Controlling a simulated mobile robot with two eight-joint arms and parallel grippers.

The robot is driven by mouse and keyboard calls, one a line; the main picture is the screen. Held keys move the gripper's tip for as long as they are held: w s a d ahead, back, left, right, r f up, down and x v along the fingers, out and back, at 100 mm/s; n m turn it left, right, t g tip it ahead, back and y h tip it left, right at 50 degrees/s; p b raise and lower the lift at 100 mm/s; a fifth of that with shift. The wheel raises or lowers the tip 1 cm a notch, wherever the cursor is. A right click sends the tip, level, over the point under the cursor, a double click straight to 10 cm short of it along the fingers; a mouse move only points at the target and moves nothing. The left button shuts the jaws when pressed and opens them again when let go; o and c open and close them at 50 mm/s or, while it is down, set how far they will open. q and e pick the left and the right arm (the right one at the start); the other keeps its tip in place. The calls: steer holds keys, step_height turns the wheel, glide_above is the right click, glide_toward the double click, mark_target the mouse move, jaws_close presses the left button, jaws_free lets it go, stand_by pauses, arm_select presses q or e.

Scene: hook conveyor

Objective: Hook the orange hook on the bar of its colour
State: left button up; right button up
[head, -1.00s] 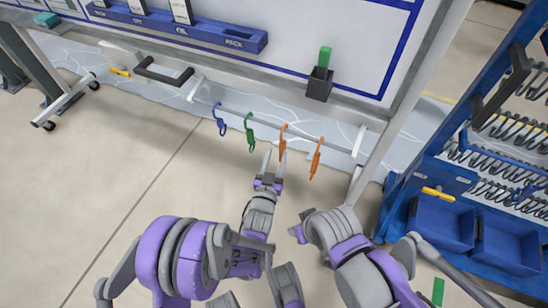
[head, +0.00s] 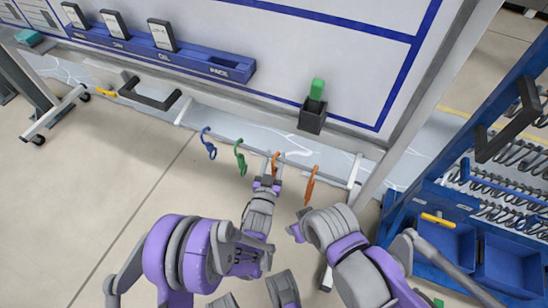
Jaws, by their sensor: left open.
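Two orange hooks hang from a thin pale rail (head: 228,137). The left orange hook (head: 276,157) is at my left gripper, and the other orange hook (head: 311,184) hangs to its right. A green hook (head: 240,158) and a blue hook (head: 208,144) hang further left. My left gripper (head: 272,168) is open, with its fingertips around or just in front of the left orange hook, hiding its lower part. I cannot tell whether they touch. My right gripper (head: 297,231) is low, apart from the hooks; its jaws are unclear. I cannot make out an orange bar.
A whiteboard with a blue tray (head: 170,48) and a dark cup holding a green object (head: 316,97) stands behind the rail. A dark handle (head: 150,98) is at left. A blue rack (head: 415,207) with bins and many coiled hooks stands at right.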

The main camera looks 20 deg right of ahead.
arm_select(q)
steer(key=shift+w, duration=0.1)
steer(key=shift+c, duration=0.3)
jaws_close()
steer(key=shift+r, duration=0.2)
stand_by(3.0)
